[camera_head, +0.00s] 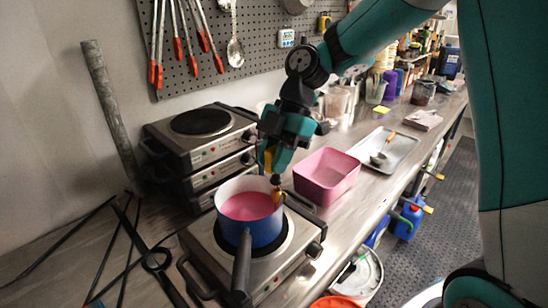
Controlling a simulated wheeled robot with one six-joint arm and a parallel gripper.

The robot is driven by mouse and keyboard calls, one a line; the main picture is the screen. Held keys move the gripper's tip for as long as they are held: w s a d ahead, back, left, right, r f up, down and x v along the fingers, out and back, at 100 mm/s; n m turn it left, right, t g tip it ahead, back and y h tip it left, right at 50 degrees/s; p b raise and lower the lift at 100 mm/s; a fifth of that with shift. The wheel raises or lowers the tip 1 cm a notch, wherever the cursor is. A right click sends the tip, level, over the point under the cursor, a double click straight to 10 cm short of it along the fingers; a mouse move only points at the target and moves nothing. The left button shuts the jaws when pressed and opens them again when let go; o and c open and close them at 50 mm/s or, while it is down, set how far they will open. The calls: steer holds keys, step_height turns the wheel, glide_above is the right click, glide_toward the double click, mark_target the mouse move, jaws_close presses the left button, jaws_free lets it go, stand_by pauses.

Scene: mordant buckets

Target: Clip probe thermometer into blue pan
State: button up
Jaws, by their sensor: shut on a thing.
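The blue pan (268,236) stands on a hot plate and holds pink liquid. Its inner wall is pale and its dark handle (241,262) points toward the front. My gripper (274,172) is above the pan's right rim, pointing down. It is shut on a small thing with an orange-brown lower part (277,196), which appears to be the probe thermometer. That lower part overlaps the right rim in the picture; whether it touches the rim or hangs just above it I cannot tell. Its upper part is hidden by the gripper.
The hot plate (283,271) sits at the bench's front. Stacked hot plates (196,150) stand behind it on the left. A pink tub (327,176) is close on the right, then a metal tray (390,151) with a spoon.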

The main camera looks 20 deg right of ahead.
steer(key=shift+f, duration=0.3)
stand_by(0.4)
steer(key=shift+f+b, duration=0.6)
steer(key=shift+b, duration=0.2)
steer(key=o, duration=1)
steer(key=shift+r, duration=0.1)
steer(key=p+v, duration=0.6)
steer(key=v, duration=1.1)
steer(key=shift+r, duration=0.2)
steer(key=shift+w, duration=0.1)
